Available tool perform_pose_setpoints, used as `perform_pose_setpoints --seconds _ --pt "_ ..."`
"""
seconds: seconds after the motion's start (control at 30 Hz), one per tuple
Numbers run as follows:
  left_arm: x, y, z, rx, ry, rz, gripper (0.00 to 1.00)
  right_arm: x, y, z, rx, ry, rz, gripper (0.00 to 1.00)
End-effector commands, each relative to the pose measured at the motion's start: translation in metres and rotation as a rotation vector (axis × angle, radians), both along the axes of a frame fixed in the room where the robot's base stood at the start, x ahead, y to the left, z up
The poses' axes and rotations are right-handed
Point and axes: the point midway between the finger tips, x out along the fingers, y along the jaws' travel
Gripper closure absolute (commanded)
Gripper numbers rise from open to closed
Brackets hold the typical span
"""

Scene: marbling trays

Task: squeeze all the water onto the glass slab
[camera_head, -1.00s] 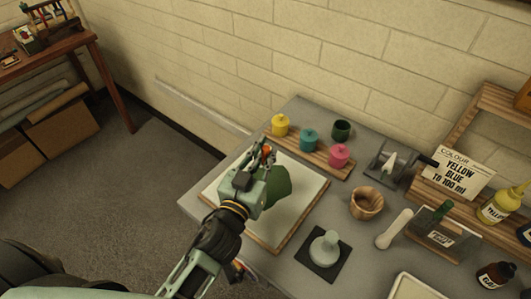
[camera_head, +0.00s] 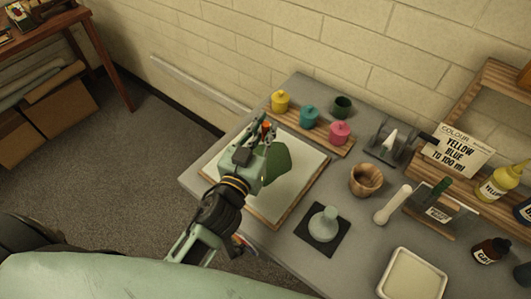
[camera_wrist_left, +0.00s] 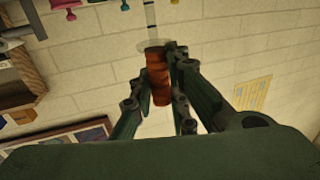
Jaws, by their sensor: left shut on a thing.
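My left gripper (camera_head: 265,128) is shut on a dropper with an orange-red bulb (camera_head: 266,128), held above the pale slab in a wooden frame (camera_head: 306,174). In the left wrist view, which is upside down, the fingers close around the ribbed bulb (camera_wrist_left: 158,75) and a clear tube (camera_wrist_left: 150,18) with dark marks extends from it, pointing down. The tube's tip and any water in it cannot be made out. A dark green shape beside the gripper hides part of the slab; I cannot tell what it is. My right gripper is out of view.
A glass muller (camera_head: 323,226) on a dark mat, a wooden cup (camera_head: 366,180) and a white tray (camera_head: 411,273) are to the right.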

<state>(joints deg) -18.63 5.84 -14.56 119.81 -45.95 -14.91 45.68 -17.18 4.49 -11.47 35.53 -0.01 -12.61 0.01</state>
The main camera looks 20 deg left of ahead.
Motion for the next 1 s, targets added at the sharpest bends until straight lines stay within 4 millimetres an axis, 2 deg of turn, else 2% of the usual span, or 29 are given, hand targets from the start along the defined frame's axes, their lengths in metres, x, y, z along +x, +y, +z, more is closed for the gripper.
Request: perform_pose_setpoints --seconds 0.37,1.0 --pt "0.000 0.000 0.002 0.000 0.000 0.000 0.92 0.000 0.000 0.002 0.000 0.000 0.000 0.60" --pt "0.000 0.000 0.040 -0.001 0.000 0.000 0.92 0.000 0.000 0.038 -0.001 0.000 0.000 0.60"
